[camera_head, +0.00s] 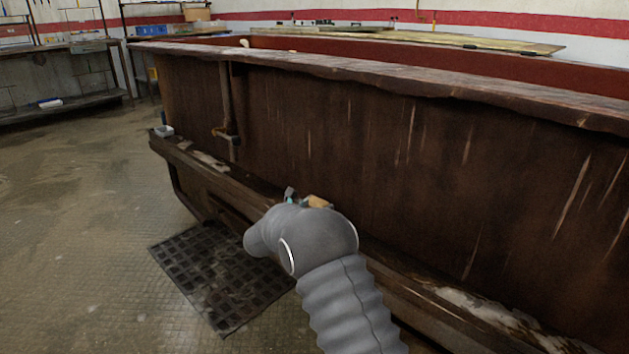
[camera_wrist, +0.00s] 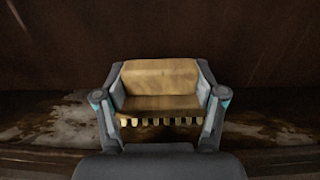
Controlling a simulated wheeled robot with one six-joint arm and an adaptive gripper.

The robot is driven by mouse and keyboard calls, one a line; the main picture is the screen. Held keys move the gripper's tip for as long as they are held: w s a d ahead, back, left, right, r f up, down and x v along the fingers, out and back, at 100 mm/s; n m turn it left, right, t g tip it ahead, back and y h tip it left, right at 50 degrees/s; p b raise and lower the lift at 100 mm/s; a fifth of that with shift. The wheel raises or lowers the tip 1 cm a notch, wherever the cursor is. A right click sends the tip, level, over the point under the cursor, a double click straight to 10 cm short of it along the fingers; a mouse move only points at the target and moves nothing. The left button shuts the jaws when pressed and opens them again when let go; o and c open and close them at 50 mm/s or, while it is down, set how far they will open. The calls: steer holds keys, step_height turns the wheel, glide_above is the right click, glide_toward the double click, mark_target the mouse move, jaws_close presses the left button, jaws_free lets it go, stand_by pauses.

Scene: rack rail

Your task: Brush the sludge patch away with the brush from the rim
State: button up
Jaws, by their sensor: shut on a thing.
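My gripper (camera_wrist: 163,98) is shut on the brush (camera_wrist: 160,76), a tan block with a row of pale bristle tufts along its lower edge. In the head view my arm hides most of the gripper, and only a bit of the tan brush (camera_head: 318,201) shows past it. The brush is over or near the low ledge (camera_head: 420,297) along the dark tank wall; I cannot tell whether it touches. The ledge has pale, worn stains (camera_wrist: 75,120) on both sides of the brush. I cannot clearly pick out the sludge patch among the stains. The tank's rim (camera_head: 400,80) runs above.
The brown tank wall (camera_head: 350,130) stands close behind the ledge. A vertical pipe (camera_head: 226,95) comes down it at the left. A dark floor grate (camera_head: 215,275) lies in front; the floor at left is clear.

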steer(key=shift+d+r, duration=0.25)
steer(key=shift+r, duration=1)
steer(key=shift+s+a+r+p, duration=0.1)
steer(key=shift+a+r+p, duration=0.05)
steer(key=shift+r+p, duration=0.35)
steer(key=shift+s+a+r+p, duration=0.15)
steer(key=shift+r+p, duration=0.2)
steer(key=shift+r, duration=0.25)
steer(key=shift+w+r+p, duration=0.15)
steer(key=shift+r+p, duration=0.8)
steer(key=shift+r, duration=0.7)
